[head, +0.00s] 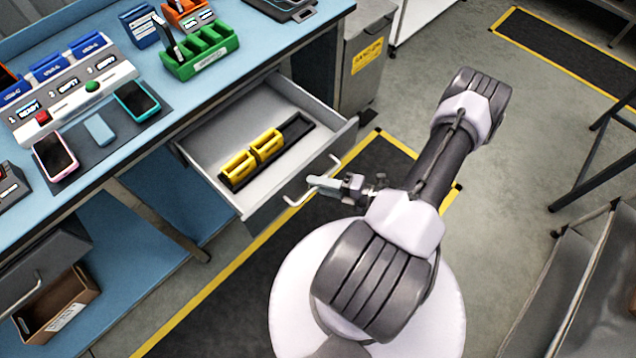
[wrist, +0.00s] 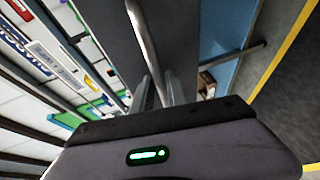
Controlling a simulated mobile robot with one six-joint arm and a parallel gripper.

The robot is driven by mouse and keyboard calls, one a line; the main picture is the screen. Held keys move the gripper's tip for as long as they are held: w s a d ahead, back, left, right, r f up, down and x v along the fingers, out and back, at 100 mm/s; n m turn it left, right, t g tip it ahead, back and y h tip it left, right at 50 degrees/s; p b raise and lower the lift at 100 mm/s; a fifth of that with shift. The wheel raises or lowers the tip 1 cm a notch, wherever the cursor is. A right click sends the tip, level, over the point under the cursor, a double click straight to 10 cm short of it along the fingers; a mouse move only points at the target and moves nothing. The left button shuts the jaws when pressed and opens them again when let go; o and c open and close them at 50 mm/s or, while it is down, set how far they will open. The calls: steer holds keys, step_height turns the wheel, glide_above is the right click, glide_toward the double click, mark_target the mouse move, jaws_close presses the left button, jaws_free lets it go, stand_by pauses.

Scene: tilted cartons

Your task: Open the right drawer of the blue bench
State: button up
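The blue bench's right drawer (head: 213,150) stands pulled well out in the head view, its tray open to view. Its front carries a pale bar handle (head: 295,201). My gripper (head: 314,182) is at the middle of that handle, outside the drawer front, and hides part of the bar. In the wrist view the handle bar (wrist: 144,40) runs down from the top edge to between my narrow-set fingers (wrist: 158,92). The fingers look closed on it, though the contact itself is partly hidden.
Yellow holders (head: 253,156) sit on a black strip inside the drawer. The bench top (head: 215,83) holds phones, a control box and a green rack (head: 200,52). A grey cabinet (head: 362,60) stands behind. A left drawer (head: 45,255) and a cardboard box (head: 60,308) are at lower left.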

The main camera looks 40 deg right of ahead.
steer(key=shift+o, duration=0.7)
steer(key=p+v, duration=0.3)
steer(key=v, duration=1.4)
steer(key=shift+s, duration=0.2)
steer(key=shift+d, duration=0.1)
